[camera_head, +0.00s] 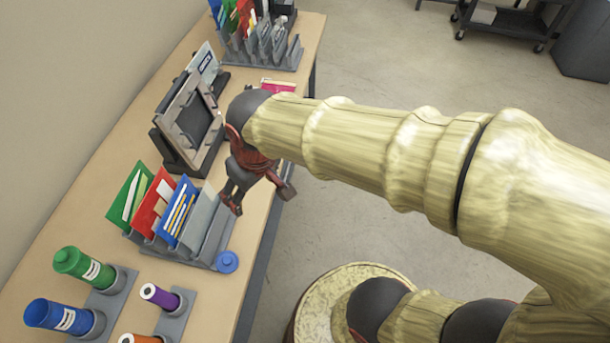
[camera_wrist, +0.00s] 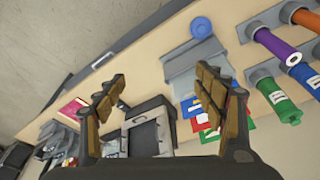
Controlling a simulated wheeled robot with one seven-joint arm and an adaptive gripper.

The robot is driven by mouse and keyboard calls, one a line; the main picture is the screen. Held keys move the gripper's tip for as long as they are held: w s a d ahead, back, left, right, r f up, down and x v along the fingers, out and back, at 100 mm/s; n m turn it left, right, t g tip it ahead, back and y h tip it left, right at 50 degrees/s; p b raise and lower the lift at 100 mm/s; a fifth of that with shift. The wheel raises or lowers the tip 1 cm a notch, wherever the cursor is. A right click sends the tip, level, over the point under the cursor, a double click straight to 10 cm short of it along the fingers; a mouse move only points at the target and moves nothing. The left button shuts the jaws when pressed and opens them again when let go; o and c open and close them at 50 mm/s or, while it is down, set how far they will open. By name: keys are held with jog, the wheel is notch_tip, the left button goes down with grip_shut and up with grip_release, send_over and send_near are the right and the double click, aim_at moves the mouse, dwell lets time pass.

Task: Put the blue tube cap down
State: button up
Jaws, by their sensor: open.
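The blue tube cap (camera_head: 227,262) lies on the table near its front edge, by the front right corner of the grey folder rack. It also shows as a blue disc in the wrist view (camera_wrist: 201,27), beyond my fingertips. My gripper (camera_head: 261,200) is open and empty, above the front edge of the table and up-right of the cap in the head view. In the wrist view its two fingers (camera_wrist: 158,88) are spread wide with nothing between them. The cap is apart from both fingers.
The folder rack (camera_head: 217,254) holds green, red and blue folders. A framed device (camera_head: 190,120) stands behind. Bare tabletop (camera_head: 213,300) lies front of the cap.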

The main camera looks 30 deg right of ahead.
jog(key=s+d+r+m+t, duration=0.2)
jog(key=s+d+r+m, duration=0.1)
jog(key=s+d+r, duration=0.4)
jog(key=shift+d+m+t+h, duration=0.3)
jog(key=shift+d+t+h, duration=0.1)
jog(key=shift+d, duration=0.8)
jog(key=shift+s+f, duration=0.1)
notch_tip(320, 180, down, 4)
jog(key=b, duration=0.4)
jog(key=shift+f+b, duration=0.25)
jog(key=shift+b, duration=0.1)
jog(key=shift+r, duration=0.2)
jog(key=shift+c, duration=0.9)
